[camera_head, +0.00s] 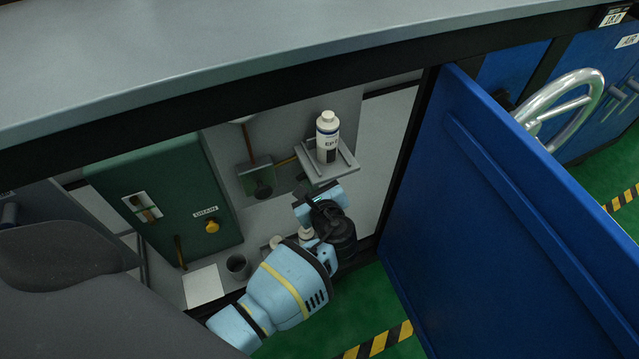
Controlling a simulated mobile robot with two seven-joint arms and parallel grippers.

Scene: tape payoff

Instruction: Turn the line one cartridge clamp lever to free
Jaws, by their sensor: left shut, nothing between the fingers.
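A white bottle-shaped cartridge (327,140) with a dark label stands upright on a small grey bracket (322,176) inside the open cabinet. I cannot make out for sure which part is the clamp lever. My left gripper (318,194), light blue and black, is just below the bracket. It is shut and empty, and I cannot tell if it touches anything. The arm hides what is behind it. My right gripper is not in view.
A blue door (500,220) stands open at the right, with a metal handwheel (560,105) behind it. A green box (165,200) with a yellow knob marked DRAIN is at the left. A dark cup (237,265) stands near my arm. The grey worktop (230,55) overhangs the cabinet.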

